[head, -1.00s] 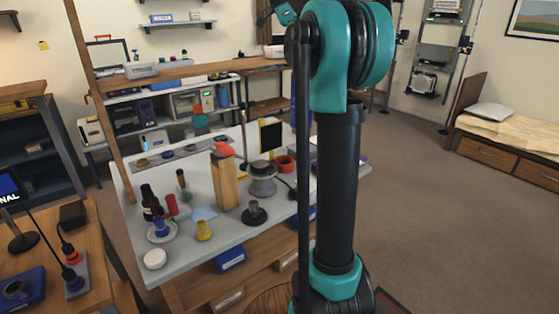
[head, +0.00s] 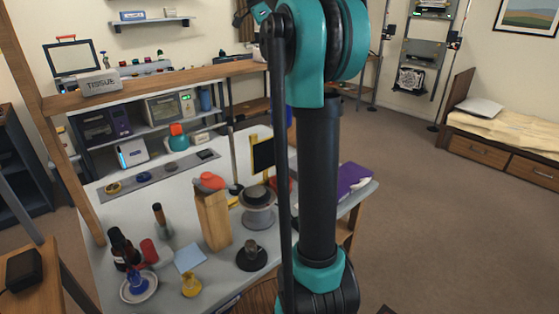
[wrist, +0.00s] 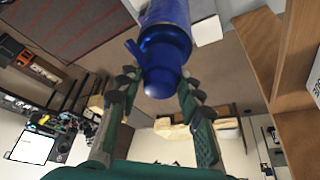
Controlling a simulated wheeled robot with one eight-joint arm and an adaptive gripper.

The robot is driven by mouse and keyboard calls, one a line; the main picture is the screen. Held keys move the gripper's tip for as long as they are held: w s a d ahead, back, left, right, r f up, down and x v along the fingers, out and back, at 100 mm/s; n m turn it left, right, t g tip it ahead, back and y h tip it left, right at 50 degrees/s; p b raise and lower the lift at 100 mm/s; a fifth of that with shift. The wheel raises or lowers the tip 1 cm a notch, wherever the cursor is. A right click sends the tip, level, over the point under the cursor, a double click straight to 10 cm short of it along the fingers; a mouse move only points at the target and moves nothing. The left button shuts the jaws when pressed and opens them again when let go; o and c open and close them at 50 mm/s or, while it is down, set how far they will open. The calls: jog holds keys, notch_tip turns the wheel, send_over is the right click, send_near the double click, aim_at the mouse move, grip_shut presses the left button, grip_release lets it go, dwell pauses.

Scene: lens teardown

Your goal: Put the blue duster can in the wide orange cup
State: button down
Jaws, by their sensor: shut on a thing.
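The blue duster can (wrist: 166,45) fills the top middle of the wrist view, with its narrow nozzle end toward the camera. My gripper (wrist: 160,84) is shut on it, one finger on each side of that end. A sliver of blue (head: 288,115) beside my arm in the head view may be the same can; my gripper is hidden there. A red-orange round thing (head: 281,184) on the grey workbench (head: 215,265) may be the wide orange cup. My arm covers part of it, so its opening cannot be seen.
Open carpet (head: 430,220) lies to the right.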

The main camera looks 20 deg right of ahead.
aim_at(280, 94)
notch_tip(280, 94, down, 27)
dwell(0.5)
jog(key=c, duration=1)
grip_release()
jog(key=shift+r, duration=0.1)
jog(key=v, duration=1.2)
